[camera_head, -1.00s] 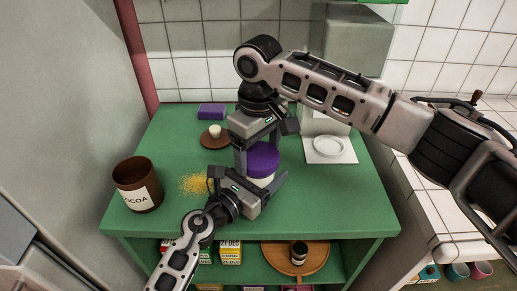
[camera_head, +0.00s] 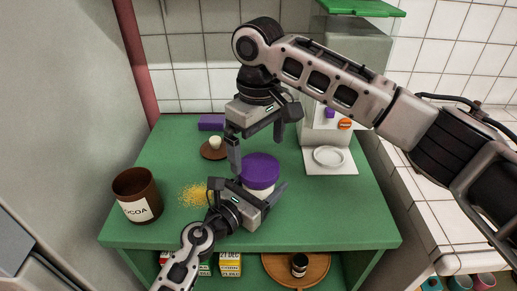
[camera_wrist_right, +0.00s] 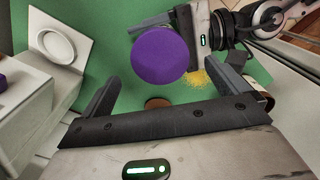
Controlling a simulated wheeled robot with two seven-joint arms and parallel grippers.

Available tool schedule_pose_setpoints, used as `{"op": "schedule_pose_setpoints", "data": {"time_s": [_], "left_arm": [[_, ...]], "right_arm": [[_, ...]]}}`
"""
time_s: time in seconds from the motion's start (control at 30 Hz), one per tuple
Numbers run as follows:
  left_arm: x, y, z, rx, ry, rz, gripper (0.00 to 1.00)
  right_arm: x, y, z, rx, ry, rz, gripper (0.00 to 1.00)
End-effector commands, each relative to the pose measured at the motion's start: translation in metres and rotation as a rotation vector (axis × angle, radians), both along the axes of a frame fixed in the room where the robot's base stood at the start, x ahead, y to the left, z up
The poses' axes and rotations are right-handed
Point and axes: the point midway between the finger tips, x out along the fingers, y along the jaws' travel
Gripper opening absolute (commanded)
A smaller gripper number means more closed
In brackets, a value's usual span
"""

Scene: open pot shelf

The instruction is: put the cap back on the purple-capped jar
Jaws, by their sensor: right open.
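The jar (camera_head: 262,188) has a pale body and stands on the green top. Its purple cap (camera_head: 260,168) rests on its mouth and looks level; whether it is fully seated I cannot tell. The cap also shows in the right wrist view (camera_wrist_right: 160,55). My left gripper (camera_head: 264,186) has its fingers on both sides of the jar body, below the cap, and appears closed on it. My right gripper (camera_head: 257,157) is open and empty above the cap, apart from it. Its fingers frame the cap's near side in the wrist view (camera_wrist_right: 150,78).
A brown cocoa jar (camera_head: 137,194) stands at the left, beside spilled yellow grains (camera_head: 194,194). A purple block (camera_head: 211,122) and a brown disc with a white knob (camera_head: 214,148) lie behind. A white dish (camera_head: 328,156) stands at the right. The front right top is clear.

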Motion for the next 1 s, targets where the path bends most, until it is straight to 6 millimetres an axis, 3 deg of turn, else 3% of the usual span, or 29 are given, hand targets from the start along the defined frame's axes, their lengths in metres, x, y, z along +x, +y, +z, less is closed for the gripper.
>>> {"op": "schedule_pose_setpoints", "data": {"time_s": [0.27, 0.5, 0.7, 1.0], "left_arm": [[0.000, 0.000, -0.001, 0.000, 0.001, 0.000, 0.04], [0.000, 0.000, -0.001, 0.000, 0.001, 0.000, 0.04], [0.000, 0.000, -0.001, 0.000, 0.001, 0.000, 0.04], [0.000, 0.000, -0.001, 0.000, 0.001, 0.000, 0.04]], "right_arm": [[0.000, 0.000, 0.004, 0.000, -0.001, 0.070, 0.95], [0.001, 0.000, 0.023, -0.002, -0.003, 0.460, 0.95], [0.000, 0.000, 0.033, -0.001, 0.001, 0.694, 0.95], [0.000, 0.000, 0.035, 0.000, 0.000, 0.738, 0.95]]}}
